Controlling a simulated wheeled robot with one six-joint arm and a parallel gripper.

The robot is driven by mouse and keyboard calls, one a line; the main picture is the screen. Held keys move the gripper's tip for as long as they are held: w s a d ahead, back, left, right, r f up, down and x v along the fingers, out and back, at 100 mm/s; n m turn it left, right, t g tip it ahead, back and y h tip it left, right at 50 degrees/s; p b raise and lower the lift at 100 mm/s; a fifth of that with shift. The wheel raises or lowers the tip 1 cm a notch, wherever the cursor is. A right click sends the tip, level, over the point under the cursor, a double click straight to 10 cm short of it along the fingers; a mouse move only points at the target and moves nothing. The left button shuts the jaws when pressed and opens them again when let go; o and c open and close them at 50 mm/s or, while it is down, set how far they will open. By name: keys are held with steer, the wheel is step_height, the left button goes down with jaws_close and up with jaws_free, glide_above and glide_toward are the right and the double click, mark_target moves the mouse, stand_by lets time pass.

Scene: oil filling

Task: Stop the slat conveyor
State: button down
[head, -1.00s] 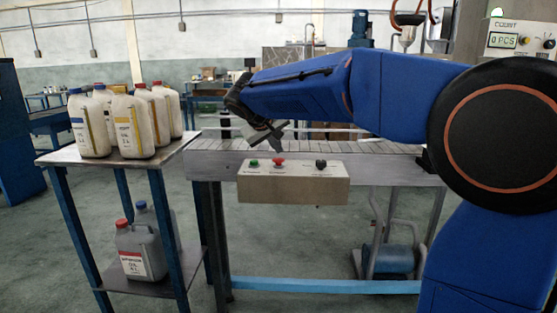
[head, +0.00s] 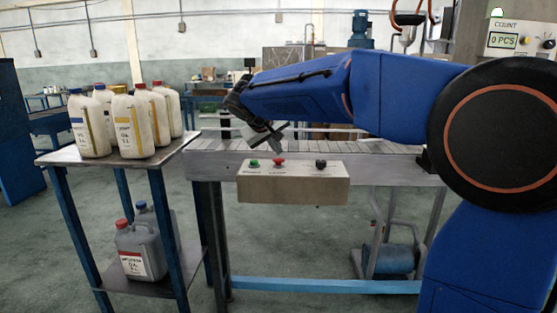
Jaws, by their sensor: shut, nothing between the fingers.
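The slat conveyor (head: 370,147) runs across the middle behind a beige control box (head: 292,190) fixed to its front side. On the box top are a green button (head: 254,163), a red button (head: 279,162) and a black knob (head: 321,164). My gripper (head: 280,150) is shut and empty, pointing down with its tip just above the red button. Whether the tip touches the button I cannot tell. My blue arm hides part of the conveyor.
A table (head: 60,157) at left holds several cream jugs (head: 132,127); grey jugs (head: 138,250) stand on its lower shelf. A counter box (head: 518,40) reading 0 PCS is at upper right. A filling nozzle (head: 407,33) hangs behind my arm.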

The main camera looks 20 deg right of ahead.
mark_target(277, 160)
steer(key=shift+f, duration=0.7)
stand_by(0.9)
steer(key=shift+r, duration=0.95)
steer(key=shift+r, duration=2.5)
stand_by(0.5)
